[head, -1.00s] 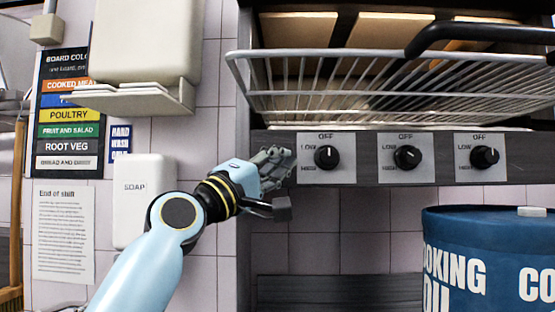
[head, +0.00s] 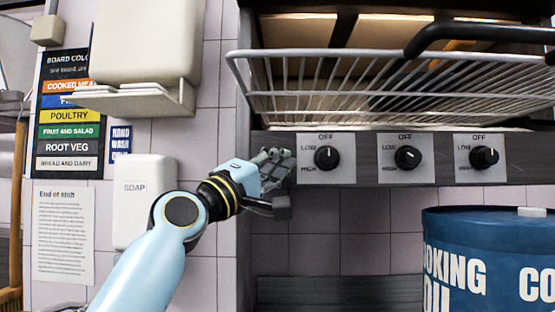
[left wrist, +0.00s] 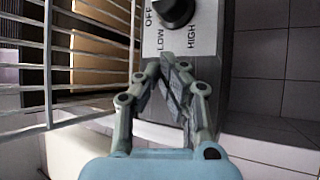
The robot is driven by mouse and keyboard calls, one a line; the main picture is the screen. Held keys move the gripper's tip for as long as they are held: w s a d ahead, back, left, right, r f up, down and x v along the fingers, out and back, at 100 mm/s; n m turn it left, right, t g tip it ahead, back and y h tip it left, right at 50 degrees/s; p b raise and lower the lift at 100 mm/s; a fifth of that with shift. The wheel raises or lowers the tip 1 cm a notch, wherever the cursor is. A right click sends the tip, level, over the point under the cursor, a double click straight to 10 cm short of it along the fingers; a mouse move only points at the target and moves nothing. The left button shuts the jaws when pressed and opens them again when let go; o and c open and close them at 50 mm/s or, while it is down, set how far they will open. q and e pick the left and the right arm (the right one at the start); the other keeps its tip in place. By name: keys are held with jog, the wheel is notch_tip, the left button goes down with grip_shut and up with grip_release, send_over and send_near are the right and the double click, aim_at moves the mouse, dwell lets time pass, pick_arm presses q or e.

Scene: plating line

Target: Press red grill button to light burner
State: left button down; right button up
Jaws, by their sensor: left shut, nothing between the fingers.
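The grill's grey control panel (head: 375,172) runs below the wire rack. Its leftmost black knob (head: 326,158) sits on a white plate marked OFF, LOW and HIGH; it also shows in the left wrist view (left wrist: 174,12). My left gripper (head: 284,160) is shut and empty at the panel's left end, just left of that knob plate. In the left wrist view, the fingertips (left wrist: 167,66) come together in front of the panel. I cannot tell whether they touch it. No red button shows in either view; the fingers cover part of the panel. My right gripper is not in view.
A wire rack (head: 330,115) juts out above the panel. Two more knobs (head: 407,158) (head: 484,158) stand to the right. A blue cooking oil drum (head: 490,260) stands at lower right. A soap dispenser (head: 135,175) hangs on the left wall.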

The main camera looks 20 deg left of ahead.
pick_arm(q)
jog(key=shift+w, duration=0.2)
jog(key=shift+s, duration=0.2)
jog(key=shift+s+d+p, duration=0.2)
jog(key=shift+s+p, duration=0.1)
jog(key=shift+s, duration=0.4)
jog(key=shift+s, duration=0.1)
jog(key=shift+s+d+p, duration=0.2)
jog(key=shift+s+d, duration=0.05)
jog(key=shift+s, duration=0.55)
jog(key=shift+s+d+p, duration=0.2)
jog(key=shift+s+p, duration=0.05)
jog(key=shift+s, duration=0.5)
jog(key=shift+s+d+p, duration=0.2)
jog(key=shift+s+d, duration=0.05)
jog(key=shift+s, duration=0.55)
